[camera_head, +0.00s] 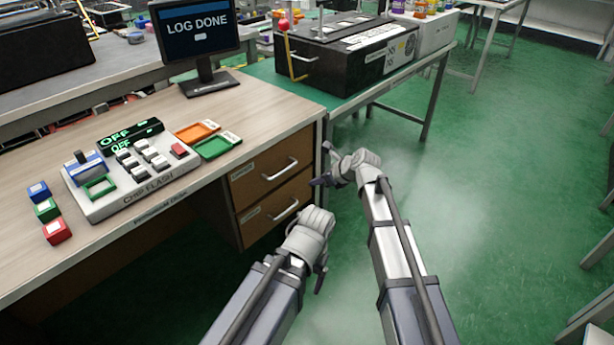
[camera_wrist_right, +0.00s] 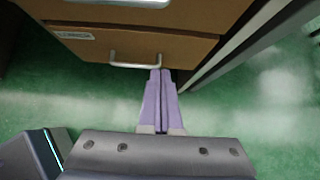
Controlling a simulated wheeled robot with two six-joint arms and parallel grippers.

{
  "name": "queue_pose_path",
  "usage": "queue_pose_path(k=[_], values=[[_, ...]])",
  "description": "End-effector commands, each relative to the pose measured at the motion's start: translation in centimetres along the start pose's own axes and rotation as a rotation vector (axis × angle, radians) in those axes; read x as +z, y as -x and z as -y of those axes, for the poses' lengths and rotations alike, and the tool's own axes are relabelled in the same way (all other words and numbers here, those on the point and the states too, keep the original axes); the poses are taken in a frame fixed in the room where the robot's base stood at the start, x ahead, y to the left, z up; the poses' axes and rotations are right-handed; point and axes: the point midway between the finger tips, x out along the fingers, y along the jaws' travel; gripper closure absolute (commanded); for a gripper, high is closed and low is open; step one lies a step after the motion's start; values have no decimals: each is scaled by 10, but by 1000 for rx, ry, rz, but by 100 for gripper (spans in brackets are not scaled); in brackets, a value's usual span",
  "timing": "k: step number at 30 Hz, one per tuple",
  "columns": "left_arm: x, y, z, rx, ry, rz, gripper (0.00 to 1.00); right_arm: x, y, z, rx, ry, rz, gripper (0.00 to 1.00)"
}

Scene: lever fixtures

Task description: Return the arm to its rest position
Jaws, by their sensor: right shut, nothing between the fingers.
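My right arm reaches up from the bottom right in the head view. Its gripper (camera_head: 322,168) is shut and empty, beside the right end of the wooden desk's drawers, over the green floor. In the right wrist view its two pale purple fingers (camera_wrist_right: 160,78) lie together, tips close to a metal drawer handle in the picture. I cannot tell whether they touch it. My left arm comes in from the bottom, left of the right one. Its gripper (camera_head: 321,278) hangs in front of the desk, its fingers mostly hidden by its wrist.
The desk has two closed drawers with handles (camera_head: 279,170). On top are a monitor (camera_head: 198,30) reading "LOG DONE", a "CHIP FLASH" panel (camera_head: 135,187), orange and green trays (camera_head: 216,146) and colored blocks (camera_head: 47,209). A black box (camera_head: 345,60) stands behind.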

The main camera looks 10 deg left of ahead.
Motion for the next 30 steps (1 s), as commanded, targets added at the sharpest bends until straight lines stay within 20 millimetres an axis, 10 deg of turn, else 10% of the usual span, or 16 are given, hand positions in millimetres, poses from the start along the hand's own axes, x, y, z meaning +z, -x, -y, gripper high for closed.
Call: queue_pose_path(k=[20, 30], values=[[1, 18, 2, -1, 4, 1, 19, -5, 28, -1, -1, 31, -9, 100], [1, 18, 2, -1, 4, 1, 19, -98, 76, -20, 71, 764, -237, 100]])
